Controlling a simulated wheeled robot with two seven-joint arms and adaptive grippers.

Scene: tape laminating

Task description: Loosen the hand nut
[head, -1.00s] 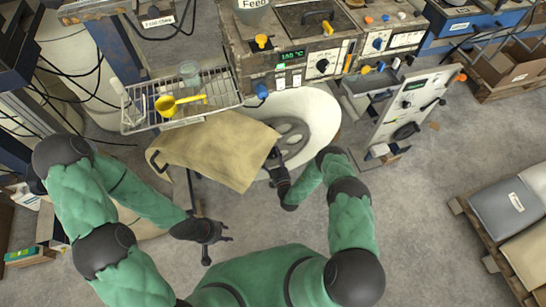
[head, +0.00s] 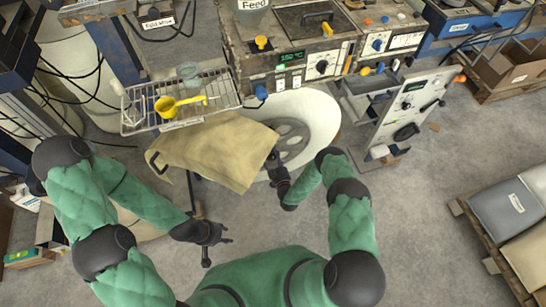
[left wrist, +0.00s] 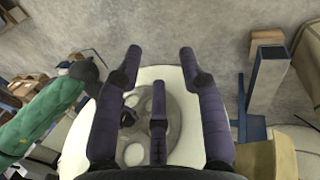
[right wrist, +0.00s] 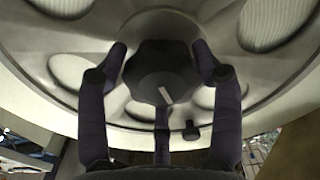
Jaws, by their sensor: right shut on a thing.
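The hand nut (right wrist: 160,72) is a dark, lobed knob with a light mark on its face, at the middle of a grey spoked wheel disc (right wrist: 70,72) in the right wrist view. My right gripper (right wrist: 160,60) is shut on the nut, with fingers on its left and right sides and one below. In the head view my right gripper (head: 274,158) reaches the grey disc (head: 291,137) on the white reel; the nut is hidden there. My left gripper (head: 228,234) is open and empty, well left of the reel. Its spread fingers show in the left wrist view (left wrist: 160,60).
A tan sheet (head: 210,150) hangs left of the reel. Above it a wire rack (head: 222,88) holds a yellow scoop (head: 168,105). The machine with dials (head: 290,60) stands behind.

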